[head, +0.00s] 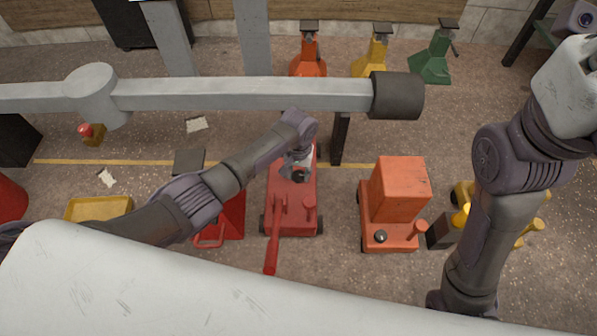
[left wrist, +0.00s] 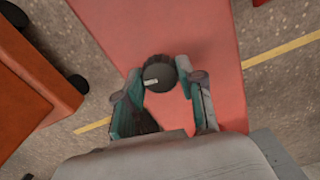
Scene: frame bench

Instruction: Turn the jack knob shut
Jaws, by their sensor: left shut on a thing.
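A red floor jack (head: 299,222) stands on the floor in the middle of the head view, its long handle towards me. Its dark round knob (head: 299,175) sits on the upper part of the body. My left gripper (head: 300,168) is over the jack and shut on the knob. In the left wrist view the knob (left wrist: 160,73) lies between the fingertips of my left gripper (left wrist: 158,86), with a small pale mark on its top. The red jack body (left wrist: 173,25) lies behind it. My right arm shows at the right, but its gripper is out of view.
An orange machine (head: 400,185) with its own black knob (head: 380,237) stands to the right. Red, yellow and green stands (head: 433,65) are at the back. A grey horizontal beam (head: 240,95) crosses above the jack. A yellow tray (head: 98,207) lies at the left.

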